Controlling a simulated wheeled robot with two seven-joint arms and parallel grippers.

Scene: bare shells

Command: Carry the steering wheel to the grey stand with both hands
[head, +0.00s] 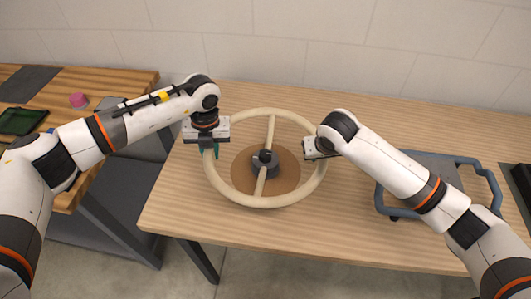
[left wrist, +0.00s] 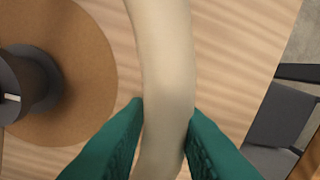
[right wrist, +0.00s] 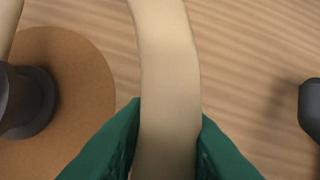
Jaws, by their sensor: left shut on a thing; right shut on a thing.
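The steering wheel (head: 262,202) is a cream ring with two cream spokes and a dark hub (head: 265,163). It is over a round brown mat (head: 240,178) on the wooden table; I cannot tell whether it is clear of the mat. My left gripper (head: 212,150) is shut on the left side of the rim (left wrist: 165,70), which runs between its green fingers. My right gripper (head: 318,152) is shut on the right side of the rim (right wrist: 168,80). A grey platform with blue-grey tube rails (head: 425,166), perhaps the grey stand, is at the right, partly hidden by my right arm.
The wooden table (head: 320,235) is bare between the wheel and the grey platform. A second wooden table (head: 125,82) at the left holds a pink item (head: 78,100) and a dark green-screened item (head: 20,121). A pale tiled wall (head: 280,45) stands behind. A dark object is at the far right edge.

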